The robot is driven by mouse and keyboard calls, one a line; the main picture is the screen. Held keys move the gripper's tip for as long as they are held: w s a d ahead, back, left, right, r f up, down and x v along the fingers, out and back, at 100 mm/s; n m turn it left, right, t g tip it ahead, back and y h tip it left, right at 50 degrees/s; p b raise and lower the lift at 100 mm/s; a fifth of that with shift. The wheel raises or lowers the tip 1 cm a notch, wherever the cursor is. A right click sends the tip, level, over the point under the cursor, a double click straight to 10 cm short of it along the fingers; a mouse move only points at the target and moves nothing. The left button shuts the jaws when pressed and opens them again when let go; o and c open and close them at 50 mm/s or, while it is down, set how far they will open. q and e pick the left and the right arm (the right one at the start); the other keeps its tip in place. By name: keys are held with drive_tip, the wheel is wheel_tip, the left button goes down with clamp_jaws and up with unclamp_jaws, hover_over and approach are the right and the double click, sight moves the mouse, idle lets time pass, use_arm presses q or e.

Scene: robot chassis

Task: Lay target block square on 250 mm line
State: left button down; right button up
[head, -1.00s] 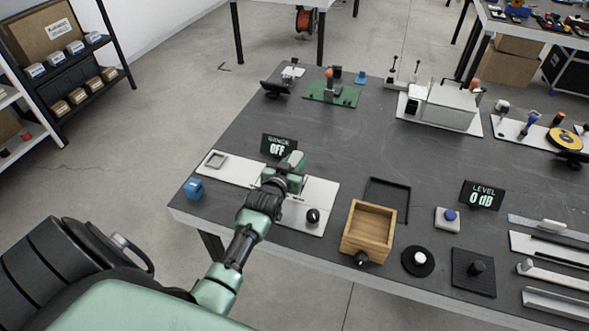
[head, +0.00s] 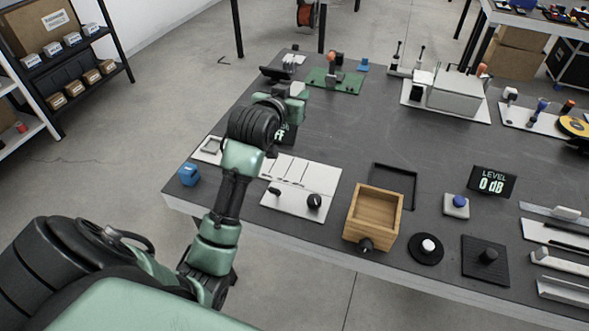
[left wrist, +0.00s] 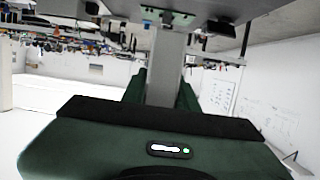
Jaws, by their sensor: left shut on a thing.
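My left gripper (head: 284,92) is raised above the table, beyond the white plate (head: 318,178) as seen in the head view. It is shut on a pale grey block, the target block (head: 297,89). In the left wrist view the block (left wrist: 165,65) stands out between the green fingers. The plate lies flat near the table's front left edge and has several thin dark cross lines. I cannot read which one is the 250 mm line. My arm hides part of the plate and of the range display (head: 288,133). My right gripper is not in view.
A grey square frame (head: 211,145) sits at the plate's left end, with a blue block (head: 189,174) beside it. A black knob (head: 314,201) is on the plate's near right part. A wooden box (head: 374,212) stands to the right. A green board (head: 334,80) lies farther back.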

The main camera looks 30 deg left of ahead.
use_arm(q)
drive_tip(key=b, duration=0.2)
drive_tip(key=shift+s+f+b, duration=0.25)
drive_tip(key=shift+b, duration=0.15)
drive_tip(key=shift+d+f, duration=0.1)
drive_tip(key=shift+f, duration=0.25)
wheel_tip(320, 180, down, 19)
drive_tip(key=shift+r+b, duration=0.15)
drive_tip(key=shift+b, duration=0.55)
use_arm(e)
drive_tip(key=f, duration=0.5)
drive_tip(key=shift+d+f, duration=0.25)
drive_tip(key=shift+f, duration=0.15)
use_arm(q)
drive_tip(key=c, duration=1.1)
unclamp_jaws()
drive_tip(key=shift+s+f, duration=0.1)
drive_tip(key=shift+f, duration=0.1)
